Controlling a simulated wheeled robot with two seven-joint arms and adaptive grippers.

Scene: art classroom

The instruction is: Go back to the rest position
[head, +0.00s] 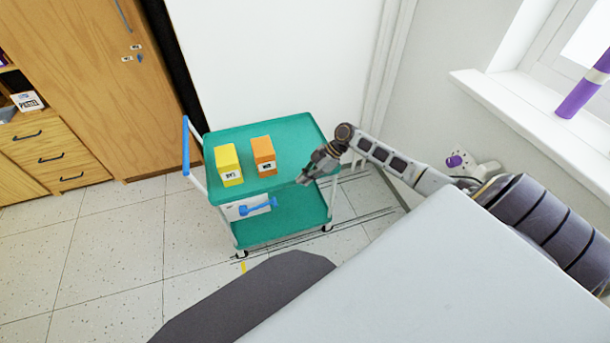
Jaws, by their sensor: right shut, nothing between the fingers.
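My right arm reaches in from the right. My right gripper (304,179) is shut and empty, at the right front edge of a green two-shelf cart (297,126). I cannot tell whether it touches the cart. A yellow box (229,165) and an orange box (264,155) stand upright side by side on the cart's top shelf, to the left of the gripper and apart from it. My left gripper is not in view.
The cart has a blue handle (186,146) on its left and a blue item (259,206) at its front. A wooden cabinet (75,80) and drawers (45,155) stand at left. A window sill (540,135) is at right. The tiled floor (115,240) at left is clear.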

